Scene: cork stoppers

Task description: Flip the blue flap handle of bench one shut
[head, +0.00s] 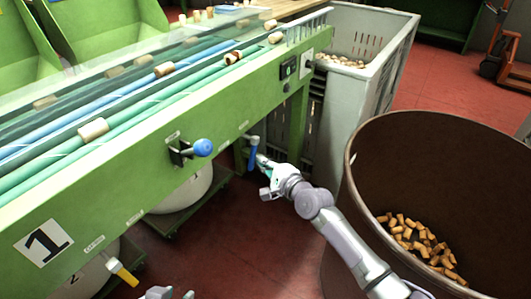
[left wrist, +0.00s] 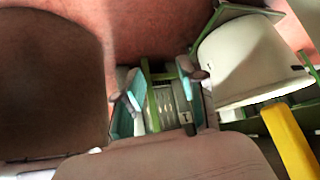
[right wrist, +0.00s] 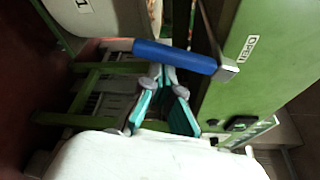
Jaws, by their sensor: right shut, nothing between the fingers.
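The blue flap handle (head: 252,157) hangs down from a metal pivot on the front of the green bench one (head: 120,210), near its right end. In the right wrist view the blue handle (right wrist: 175,56) lies across the picture just past my fingertips, its metal arm bent at the right end. My right gripper (head: 264,170) is beside the handle's lower end; in the right wrist view its teal fingers (right wrist: 160,76) are together and hold nothing. Whether they touch the handle I cannot tell. My left gripper (head: 168,293) is low at the bottom edge; the left wrist view shows its fingers (left wrist: 156,82) apart and empty.
A blue ball knob (head: 203,147) sticks out left of the handle. A yellow handle (head: 122,272) hangs lower left. A brown barrel (head: 345,220) with corks stands right of my right arm. White tubs (head: 185,190) sit under the bench. Red floor between is clear.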

